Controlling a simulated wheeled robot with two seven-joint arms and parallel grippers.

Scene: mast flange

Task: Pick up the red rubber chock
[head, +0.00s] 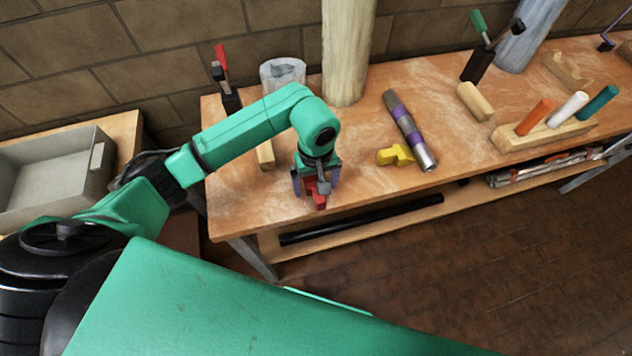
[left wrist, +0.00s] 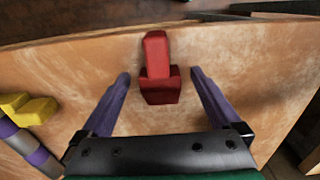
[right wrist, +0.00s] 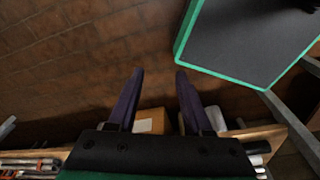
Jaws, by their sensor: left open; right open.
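The red rubber chock (head: 320,198) lies on the workbench near its front edge, partly hidden by my left gripper in the head view. In the left wrist view the chock (left wrist: 158,85) is a stepped red block, seen ahead of and between the two purple fingers. My left gripper (head: 316,184) is open above the chock; it also shows in the left wrist view (left wrist: 160,78). I cannot tell whether the fingers reach down beside it. My right gripper (right wrist: 157,72) is open and empty, over brown floor tiles in the right wrist view.
The workbench (head: 375,195) holds a yellow chock (head: 396,155) and a grey-purple tube (head: 408,128) to the right. A wooden rack (head: 545,137) with coloured cylinders stands further right. Toggle clamps and a pale post (head: 345,50) stand behind. A grey bin (head: 55,175) is at left.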

